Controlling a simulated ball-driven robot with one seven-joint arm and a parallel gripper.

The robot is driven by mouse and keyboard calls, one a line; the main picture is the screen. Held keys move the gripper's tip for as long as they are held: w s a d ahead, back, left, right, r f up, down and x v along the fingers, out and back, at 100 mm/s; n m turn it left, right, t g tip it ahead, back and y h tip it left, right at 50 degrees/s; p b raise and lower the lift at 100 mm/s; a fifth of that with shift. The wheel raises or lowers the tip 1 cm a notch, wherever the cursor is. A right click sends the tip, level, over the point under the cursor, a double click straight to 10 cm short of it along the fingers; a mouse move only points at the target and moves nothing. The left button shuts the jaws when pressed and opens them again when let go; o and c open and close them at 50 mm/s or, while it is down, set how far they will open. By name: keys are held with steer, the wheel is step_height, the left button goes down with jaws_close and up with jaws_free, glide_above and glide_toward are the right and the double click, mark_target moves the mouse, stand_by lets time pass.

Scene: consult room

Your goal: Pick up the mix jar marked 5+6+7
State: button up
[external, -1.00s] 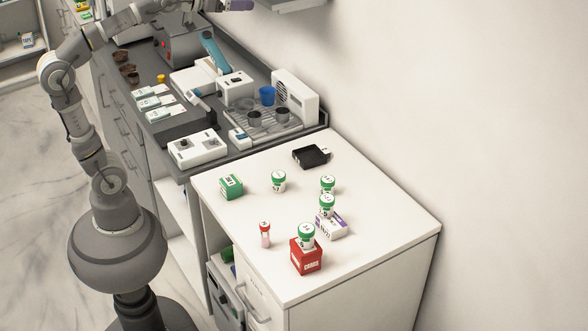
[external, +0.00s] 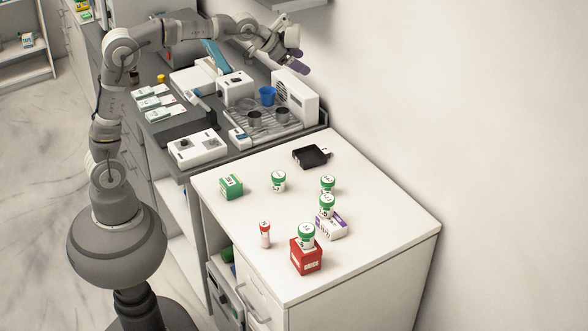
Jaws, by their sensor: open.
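Several white jars with green lids stand on the white counter top (external: 375,225). One jar (external: 279,182) stands alone at the middle left. Another jar (external: 328,186) stands further right. A third jar (external: 326,206) stands on or against a white and purple box (external: 332,228); I cannot tell which. A fourth jar (external: 307,237) is on a red box (external: 306,260). Their marks are too small to tell which one reads 5+6+7. My gripper (external: 297,53) is open and empty, high above the back of the grey bench, far from the jars.
A green box (external: 231,187), a red-capped tube (external: 265,235) and a black device (external: 311,156) are also on the white counter. The grey bench holds a white machine (external: 296,98), a blue cup (external: 267,95) and a white control box (external: 197,149). The wall borders the right side.

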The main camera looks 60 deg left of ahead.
mark_target(325, 178)
steer(key=d+f+m+g, duration=0.1)
steer(key=d+f+g, duration=0.1)
steer(key=f, duration=0.9)
steer(key=w+d+f+m+g+p, duration=0.1)
steer(key=d+f, duration=0.4)
steer(key=f, duration=0.6)
steer(key=d+f+m+g+h, duration=0.1)
steer(key=d+f+m+g, duration=0.1)
steer(key=f, duration=0.9)
steer(key=shift+w+d+f+g+p, duration=0.2)
steer(key=shift+w+d+g+p, duration=0.15)
steer(key=shift+d+g, duration=0.45)
steer(key=b+x, duration=0.2)
steer(key=x, duration=0.5)
steer(key=shift+w+a+f+b, duration=0.1)
steer(key=shift+w+f+b, duration=0.05)
steer(key=shift+b, duration=0.2)
steer(key=c, duration=1)
